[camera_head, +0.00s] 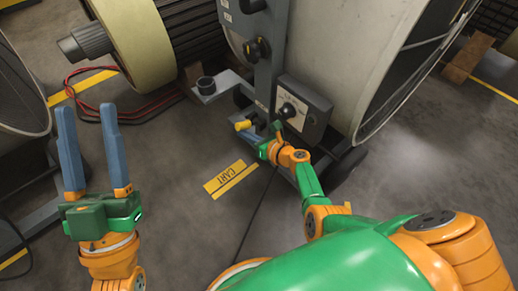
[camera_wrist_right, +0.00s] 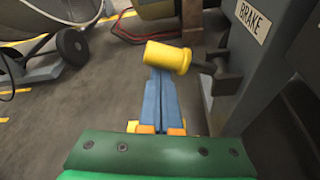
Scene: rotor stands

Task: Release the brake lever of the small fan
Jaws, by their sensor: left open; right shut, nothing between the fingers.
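The brake lever has a yellow knob (camera_head: 243,125) and a dark arm on the small fan's grey stand (camera_head: 268,60). In the right wrist view the knob (camera_wrist_right: 167,57) sits right at the fingertips of my right gripper (camera_wrist_right: 160,78) and partly covers them; I cannot tell whether they touch. The lever's dark arm (camera_wrist_right: 215,72) runs right from the knob to the post, below a BRAKE label (camera_wrist_right: 252,20). My right gripper is shut and empty. My left gripper (camera_head: 87,108) is open and empty, over the floor at left.
A grey control box (camera_head: 303,110) with a black knob is on the stand beside my right arm. The big fan drum (camera_head: 350,50) is behind it. A yellow CART floor label (camera_head: 231,178) lies below. Red cables (camera_head: 95,85) lie at left.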

